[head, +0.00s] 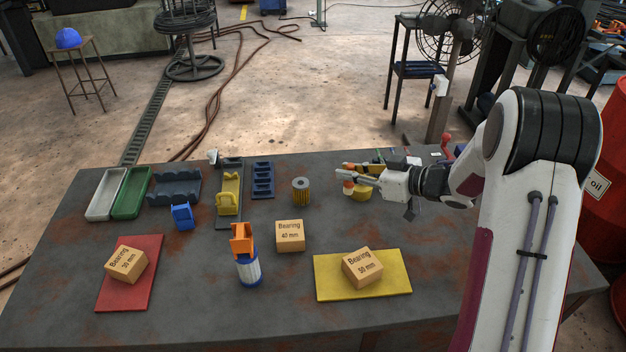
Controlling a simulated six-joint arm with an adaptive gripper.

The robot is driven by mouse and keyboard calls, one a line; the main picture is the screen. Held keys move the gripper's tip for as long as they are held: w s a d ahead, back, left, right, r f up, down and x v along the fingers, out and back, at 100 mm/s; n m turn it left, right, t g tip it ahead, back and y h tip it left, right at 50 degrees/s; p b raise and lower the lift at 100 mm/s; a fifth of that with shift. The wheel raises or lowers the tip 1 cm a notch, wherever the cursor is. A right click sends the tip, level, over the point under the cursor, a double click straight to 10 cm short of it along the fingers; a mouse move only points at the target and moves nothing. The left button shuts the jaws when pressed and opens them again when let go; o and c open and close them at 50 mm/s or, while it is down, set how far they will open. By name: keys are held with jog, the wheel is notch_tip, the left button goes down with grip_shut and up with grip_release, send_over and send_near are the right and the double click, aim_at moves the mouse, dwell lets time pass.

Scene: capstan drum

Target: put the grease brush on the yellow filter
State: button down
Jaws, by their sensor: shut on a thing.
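My gripper (352,176) is over the back right part of the table, reaching in from the right. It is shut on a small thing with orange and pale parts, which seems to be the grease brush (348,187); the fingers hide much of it. The yellow filter (301,191), a short upright cylinder with a dark hole in its grey top, stands to the left of my gripper, apart from it. Nothing rests on the yellow filter.
Boxes sit on the red mat (118,292), yellow mat (325,286) and bare table. Trays (131,192) line the back left. Yellow items (360,193) lie by my gripper.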

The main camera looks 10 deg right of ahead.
jog(key=w+a+r+n+g+y, duration=0.1)
jog(key=w+a+r, duration=0.25)
jog(key=a, duration=0.65)
notch_tip(320, 180, up, 4)
jog(key=m+t+h, duration=0.1)
jog(key=m, duration=0.1)
send_over(301, 183)
jog(key=shift+f, duration=0.2)
notch_tip(301, 183, down, 6)
jog(key=shift+f, duration=1.9)
jog(key=shift+f, duration=0.1)
